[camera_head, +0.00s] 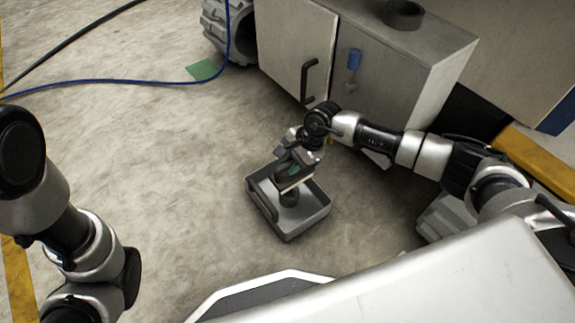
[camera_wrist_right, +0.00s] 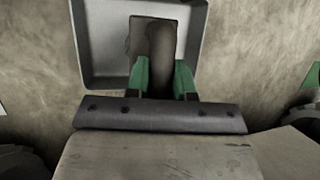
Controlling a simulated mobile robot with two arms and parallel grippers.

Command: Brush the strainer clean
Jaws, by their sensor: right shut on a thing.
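My right gripper (camera_head: 292,180) reaches down over a grey open-topped tray (camera_head: 285,228) on the floor. In the right wrist view its green fingers (camera_wrist_right: 166,80) are closed on a dark, rounded, handle-like thing (camera_wrist_right: 161,45), which could be the brush's handle. A flat brownish piece (camera_wrist_right: 137,36) shows beside that thing, over the tray (camera_wrist_right: 97,40). I cannot tell whether it is the brush head or part of the strainer. I cannot make out the strainer for certain. My left arm shows at the left of the head view, but its gripper is out of view.
A grey cabinet (camera_head: 290,45) with a dark handle (camera_head: 309,80) stands behind the tray. A small blue-topped thing (camera_head: 354,57) is on its side. A blue hose (camera_head: 130,81) and a green patch (camera_head: 203,69) lie on the floor. The floor left of the tray is clear.

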